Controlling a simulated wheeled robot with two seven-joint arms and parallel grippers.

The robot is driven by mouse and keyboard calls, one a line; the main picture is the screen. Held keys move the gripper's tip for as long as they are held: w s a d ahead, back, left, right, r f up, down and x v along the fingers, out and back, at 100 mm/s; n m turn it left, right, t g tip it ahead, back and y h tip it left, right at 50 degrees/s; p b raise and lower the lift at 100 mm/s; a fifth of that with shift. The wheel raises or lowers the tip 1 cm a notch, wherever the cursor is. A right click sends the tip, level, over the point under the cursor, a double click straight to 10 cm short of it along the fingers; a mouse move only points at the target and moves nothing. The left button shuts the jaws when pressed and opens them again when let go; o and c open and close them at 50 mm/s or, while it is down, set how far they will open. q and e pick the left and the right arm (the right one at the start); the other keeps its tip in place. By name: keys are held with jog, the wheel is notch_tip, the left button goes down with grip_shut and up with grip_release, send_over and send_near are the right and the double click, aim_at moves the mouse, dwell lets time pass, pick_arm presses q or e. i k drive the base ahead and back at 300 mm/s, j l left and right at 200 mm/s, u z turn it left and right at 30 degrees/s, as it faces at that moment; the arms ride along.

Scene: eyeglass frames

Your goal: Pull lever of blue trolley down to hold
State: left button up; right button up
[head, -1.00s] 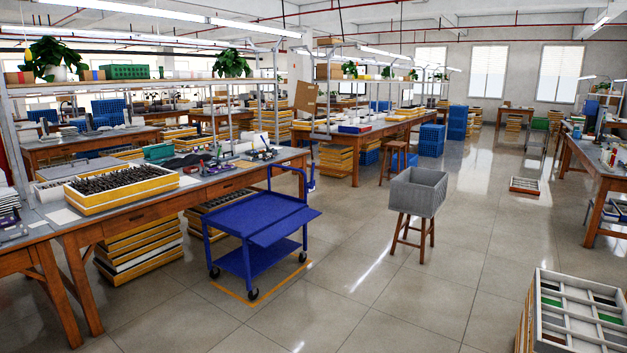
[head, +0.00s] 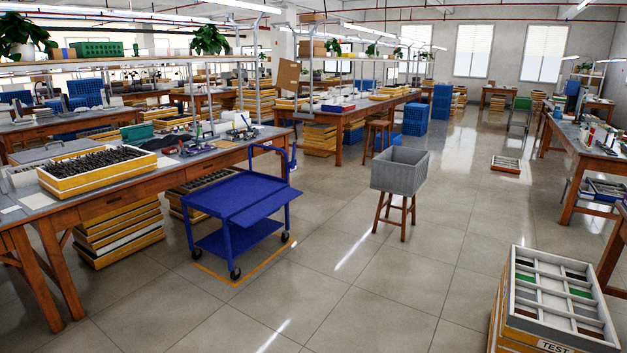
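The blue trolley (head: 240,192) stands on four black casters on the floor, left of the middle in the head view. It has an upper tray, a lower shelf (head: 238,238) and a raised handle frame (head: 270,150) at its far right end. A flat blue panel (head: 267,208) sticks out from the upper tray's right side. A small blue upright piece (head: 293,158) shows beside the handle frame; I cannot tell whether it is the lever. Neither of my grippers is in view.
A long wooden workbench (head: 120,200) runs behind and left of the trolley. A grey bin (head: 400,168) sits on a wooden stool (head: 394,215) to the right. A compartment tray stack (head: 555,300) is at lower right. Floor (head: 340,285) in front is clear. Orange floor tape (head: 212,279) lies by the trolley.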

aim_at(291, 166)
jog(key=i+l+z, duration=0.1)
jog(key=i+l, duration=0.6)
jog(key=l, duration=0.2)
jog(key=i+l+z, duration=0.15)
jog(key=i+l, duration=0.55)
jog(key=l, duration=0.2)
jog(key=i+j+u, duration=0.3)
jog(key=i, duration=1.15)
jog(key=i+l+u, duration=0.3)
jog(key=i, duration=1.15)
